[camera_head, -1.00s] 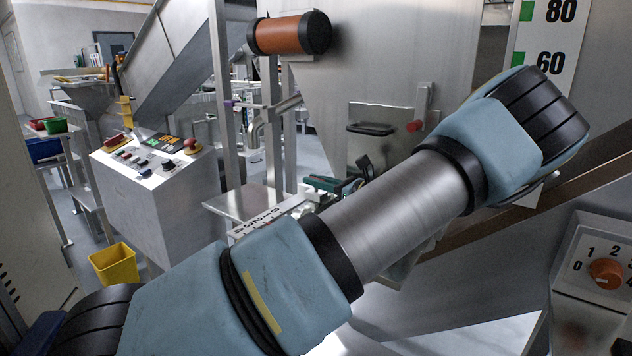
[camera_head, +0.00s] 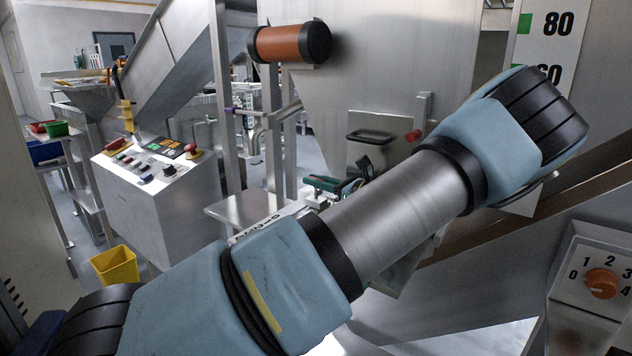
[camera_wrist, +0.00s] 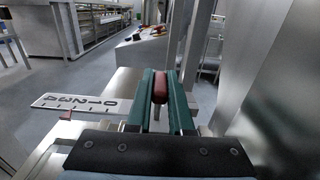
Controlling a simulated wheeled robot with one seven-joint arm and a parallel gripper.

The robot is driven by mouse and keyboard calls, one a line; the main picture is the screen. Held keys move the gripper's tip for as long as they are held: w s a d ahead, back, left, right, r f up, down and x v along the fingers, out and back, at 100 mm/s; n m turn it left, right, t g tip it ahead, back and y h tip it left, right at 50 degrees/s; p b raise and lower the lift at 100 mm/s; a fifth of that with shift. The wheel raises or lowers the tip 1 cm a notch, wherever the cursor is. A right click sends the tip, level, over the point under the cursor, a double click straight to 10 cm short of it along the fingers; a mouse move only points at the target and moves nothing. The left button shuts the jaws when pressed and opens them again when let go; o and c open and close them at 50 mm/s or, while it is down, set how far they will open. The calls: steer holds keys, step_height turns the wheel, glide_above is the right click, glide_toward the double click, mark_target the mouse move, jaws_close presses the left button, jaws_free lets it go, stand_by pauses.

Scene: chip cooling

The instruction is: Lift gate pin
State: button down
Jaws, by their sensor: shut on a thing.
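My gripper (camera_wrist: 160,82) has green fingers. In the wrist view they are shut on a rounded red handle (camera_wrist: 160,90), with one finger on each side. In the head view my gripper (camera_head: 328,185) shows small behind my arm, in front of the hopper, and what it holds is hidden there. A small red knob (camera_head: 413,135) sits at a metal bracket beside the hopper's gate plate (camera_head: 362,158), which has a black handle (camera_head: 370,136). I cannot tell whether this knob or the held red handle is the gate pin.
A numbered scale strip (camera_wrist: 82,103) lies left of my gripper, near a metal shelf (camera_head: 240,210). A control console (camera_head: 160,200) and a yellow bin (camera_head: 116,265) stand at left. An orange dial (camera_head: 601,284) is at right. An orange-brown cylinder (camera_head: 285,43) hangs above.

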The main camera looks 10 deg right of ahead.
steer(key=shift+f, duration=0.1)
steer(key=c, duration=0.8)
jaws_free()
steer(key=b+v, duration=0.2)
steer(key=v, duration=0.8)
steer(key=shift+s+d, duration=0.25)
steer(key=shift+d, duration=0.05)
